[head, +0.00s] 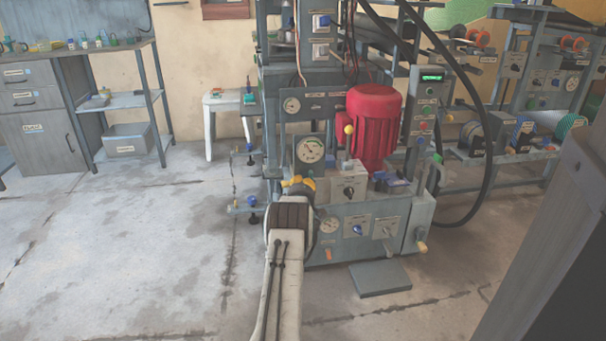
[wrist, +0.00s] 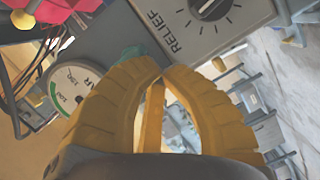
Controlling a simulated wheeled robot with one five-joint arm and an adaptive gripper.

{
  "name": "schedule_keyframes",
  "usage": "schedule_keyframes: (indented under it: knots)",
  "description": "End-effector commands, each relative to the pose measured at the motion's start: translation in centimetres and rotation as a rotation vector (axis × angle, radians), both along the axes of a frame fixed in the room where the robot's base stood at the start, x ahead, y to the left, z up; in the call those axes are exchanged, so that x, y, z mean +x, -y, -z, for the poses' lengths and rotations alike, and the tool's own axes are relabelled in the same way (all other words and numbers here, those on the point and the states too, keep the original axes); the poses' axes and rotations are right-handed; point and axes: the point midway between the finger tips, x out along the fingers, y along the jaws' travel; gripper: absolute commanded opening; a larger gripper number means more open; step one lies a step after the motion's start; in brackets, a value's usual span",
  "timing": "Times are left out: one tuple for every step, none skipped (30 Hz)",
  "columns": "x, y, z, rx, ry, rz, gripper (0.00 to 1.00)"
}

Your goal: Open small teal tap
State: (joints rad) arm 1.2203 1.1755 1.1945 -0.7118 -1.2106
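A small teal piece, which looks like the tap (wrist: 130,54), shows in the wrist view just beyond the tip of my gripper's left finger. It sits between the round gauge and the RELIEF panel. The finger hides much of it, so I cannot tell which way its handle points. My gripper (wrist: 160,72) has yellow ribbed fingers whose tips meet, with nothing visible between them. In the head view my gripper (head: 298,184) is at the front of the press, below the gauge. I cannot make out the teal tap there.
The RELIEF knob panel (wrist: 205,22) is close beside the fingertips, and the round gauge (wrist: 72,88) is on the other side. In the head view a red motor (head: 372,125) stands behind. A dark post (head: 550,250) is at the right. Open floor (head: 120,250) lies left.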

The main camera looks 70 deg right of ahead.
Motion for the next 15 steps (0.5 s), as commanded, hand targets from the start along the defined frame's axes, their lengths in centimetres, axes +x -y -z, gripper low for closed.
schedule_keyframes:
  knots:
    - [-0.11, 0.03, 0.19, 0.002, 0.0, 0.002, 0.0]
    - [-0.13, 0.04, 0.24, 0.002, 0.0, 0.002, 0.0]
    - [-0.16, 0.06, 0.32, 0.002, 0.0, 0.003, 0.0]
    - [-0.17, 0.07, 0.38, 0.002, 0.0, 0.003, 0.0]
    - [-0.2, 0.07, 0.43, 0.002, 0.0, 0.003, 0.0]
    - [-0.22, 0.09, 0.5, 0.002, 0.0, 0.003, 0.0]
    - [-0.24, 0.09, 0.54, 0.002, 0.0, 0.003, 0.0]
    - [-0.26, 0.11, 0.58, 0.002, 0.0, 0.003, 0.0]
    - [-0.28, 0.11, 0.62, 0.003, 0.001, 0.004, 0.0]
    - [-0.3, 0.12, 0.65, 0.004, 0.0, 0.004, 0.0]
    - [-0.31, 0.13, 0.67, 0.004, 0.0, 0.004, 0.0]
    - [-0.33, 0.13, 0.7, 0.004, 0.0, 0.005, 0.0]
    - [-0.34, 0.13, 0.72, 0.004, 0.0, 0.005, 0.0]
    - [-0.35, 0.14, 0.73, 0.004, 0.0, 0.005, 0.0]
    - [-0.35, 0.15, 0.75, 0.004, 0.0, 0.005, 0.0]
